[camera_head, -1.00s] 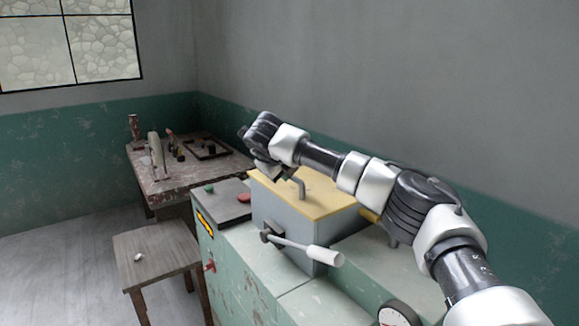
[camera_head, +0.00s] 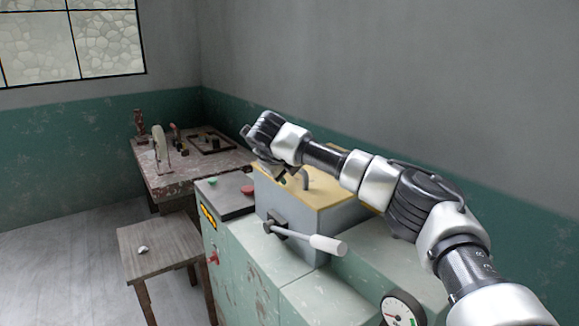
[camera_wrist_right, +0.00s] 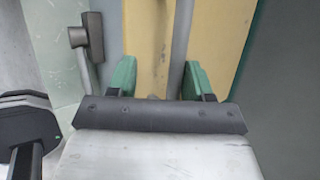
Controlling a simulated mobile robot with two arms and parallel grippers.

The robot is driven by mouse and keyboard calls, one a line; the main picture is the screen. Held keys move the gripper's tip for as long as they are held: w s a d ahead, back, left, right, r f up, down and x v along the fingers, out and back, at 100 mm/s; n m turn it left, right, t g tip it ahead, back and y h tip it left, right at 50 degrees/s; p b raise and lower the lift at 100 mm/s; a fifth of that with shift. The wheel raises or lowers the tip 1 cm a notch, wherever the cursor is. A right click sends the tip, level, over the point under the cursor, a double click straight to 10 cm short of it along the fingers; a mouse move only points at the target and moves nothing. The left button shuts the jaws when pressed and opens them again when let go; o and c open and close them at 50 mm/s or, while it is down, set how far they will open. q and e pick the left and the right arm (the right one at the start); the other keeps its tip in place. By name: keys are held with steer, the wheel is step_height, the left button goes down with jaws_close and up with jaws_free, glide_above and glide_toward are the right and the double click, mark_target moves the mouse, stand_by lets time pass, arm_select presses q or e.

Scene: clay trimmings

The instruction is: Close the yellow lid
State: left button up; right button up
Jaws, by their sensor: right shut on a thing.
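The yellow lid (camera_head: 312,198) lies over the top of a grey-blue box (camera_head: 300,222) on the green machine. It looks roughly flat, but I cannot tell whether any gap is left under it. A bent grey handle (camera_head: 306,178) stands up from the lid. My right gripper (camera_head: 284,177) reaches over the lid from the right. In the right wrist view, my right gripper's green fingertips (camera_wrist_right: 157,80) are on either side of the grey handle bar (camera_wrist_right: 181,40), with the yellow lid (camera_wrist_right: 220,40) behind. It is shut on the handle. My left gripper is out of view.
A lever with a white grip (camera_head: 327,245) sticks out from the box front. A dark panel with buttons (camera_head: 228,197) is left of the box. A gauge (camera_head: 403,310) is at the front. A stool (camera_head: 160,240) and a cluttered table (camera_head: 190,178) stand left.

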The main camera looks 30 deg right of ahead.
steer(key=shift+a+f, duration=0.2)
steer(key=shift+f, duration=0.15)
steer(key=shift+s+a+r, duration=0.15)
steer(key=shift+a+r, duration=0.15)
steer(key=shift+r, duration=0.15)
steer(key=b+v, duration=0.2)
steer(key=v, duration=0.8)
steer(key=shift+d, duration=0.3)
steer(key=shift+s+a+r, duration=0.1)
steer(key=shift+r, duration=0.15)
steer(key=shift+f, duration=0.1)
